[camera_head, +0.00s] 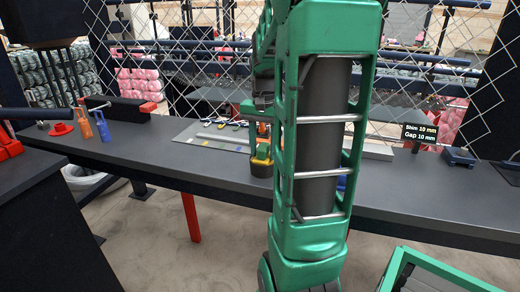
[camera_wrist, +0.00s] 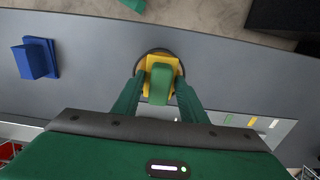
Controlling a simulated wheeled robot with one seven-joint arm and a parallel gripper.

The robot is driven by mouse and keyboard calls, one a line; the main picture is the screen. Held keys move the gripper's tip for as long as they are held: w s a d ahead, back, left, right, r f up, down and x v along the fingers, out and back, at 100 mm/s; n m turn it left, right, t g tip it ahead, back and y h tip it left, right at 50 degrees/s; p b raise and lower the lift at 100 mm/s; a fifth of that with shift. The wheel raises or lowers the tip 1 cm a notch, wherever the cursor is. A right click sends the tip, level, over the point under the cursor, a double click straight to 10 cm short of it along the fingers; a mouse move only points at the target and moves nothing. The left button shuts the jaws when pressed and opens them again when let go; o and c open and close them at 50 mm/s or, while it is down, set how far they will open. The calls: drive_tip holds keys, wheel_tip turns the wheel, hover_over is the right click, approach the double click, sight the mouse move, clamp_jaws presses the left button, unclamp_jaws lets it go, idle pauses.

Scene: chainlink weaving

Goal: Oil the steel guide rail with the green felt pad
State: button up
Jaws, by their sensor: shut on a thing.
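The green felt pad (camera_wrist: 161,82) shows in the wrist view as a green block on a yellow piece, between the two fingers. My gripper (camera_wrist: 162,92) is shut on it. The pad sits over a dark round dish (camera_head: 262,169) on the bench; I cannot tell whether it touches the dish. In the head view the yellow piece (camera_head: 262,152) shows just above the dish, left of my arm. A long pale bar (camera_head: 377,151), likely the steel guide rail, lies along the bench behind my arm, which hides its middle.
A blue block (camera_wrist: 36,60) stands on the bench (camera_wrist: 90,65). A pale plate with coloured marks (camera_head: 215,142) lies left of the dish. A chain-link mesh stands behind. A label (camera_head: 420,133) reads "Shim 10 mm, Gap 10 mm".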

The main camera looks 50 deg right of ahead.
sight(264, 146)
drive_tip(key=shift+r, duration=3.5)
